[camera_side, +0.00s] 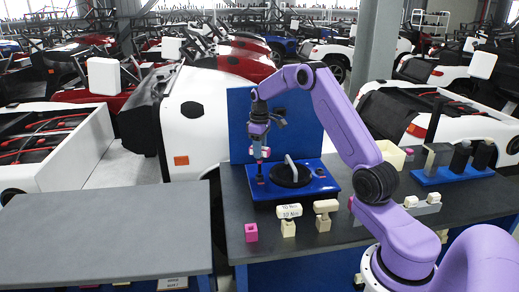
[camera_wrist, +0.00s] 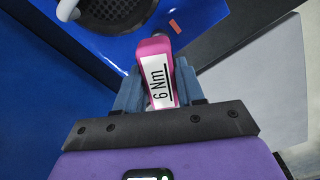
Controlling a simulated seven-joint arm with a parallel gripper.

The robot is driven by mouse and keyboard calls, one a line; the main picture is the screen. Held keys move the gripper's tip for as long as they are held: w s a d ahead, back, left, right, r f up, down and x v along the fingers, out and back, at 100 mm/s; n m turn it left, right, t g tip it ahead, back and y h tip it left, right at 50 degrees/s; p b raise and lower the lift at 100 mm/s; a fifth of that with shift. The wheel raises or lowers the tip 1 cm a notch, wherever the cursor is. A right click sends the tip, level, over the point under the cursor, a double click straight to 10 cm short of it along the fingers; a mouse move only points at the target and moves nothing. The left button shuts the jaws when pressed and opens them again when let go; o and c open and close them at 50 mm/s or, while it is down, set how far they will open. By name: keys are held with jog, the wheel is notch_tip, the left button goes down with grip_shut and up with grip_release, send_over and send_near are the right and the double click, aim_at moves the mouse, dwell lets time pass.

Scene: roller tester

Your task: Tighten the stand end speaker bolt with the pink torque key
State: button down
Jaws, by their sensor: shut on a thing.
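My gripper (camera_side: 260,141) is shut on the pink torque key (camera_side: 265,153), low over the left end of the blue plate (camera_side: 325,187). In the wrist view the key (camera_wrist: 155,56) is pink with a white "6 Nm" label, between the blue fingers of my gripper (camera_wrist: 158,84). The key's lower part reaches down to a small dark piece with red at the plate's left end; whether it touches a bolt I cannot tell. The round black speaker (camera_side: 290,174) sits to the right of the key. Its grille (camera_wrist: 112,8) shows at the top of the wrist view. The bolt is hidden.
An empty-looking pink holder (camera_side: 251,233) stands at the bench's front left. Beside it are a cream "10 Nm" key (camera_side: 289,212) and a tan key (camera_side: 326,207) in holders. A blue panel (camera_side: 240,120) rises behind.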

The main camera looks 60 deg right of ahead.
jog(key=shift+f, duration=1.15)
dwell(0.4)
jog(key=m, duration=0.5)
dwell(0.4)
jog(key=shift+m, duration=1.1)
jog(key=m, duration=0.2)
jog(key=shift+m, duration=0.4)
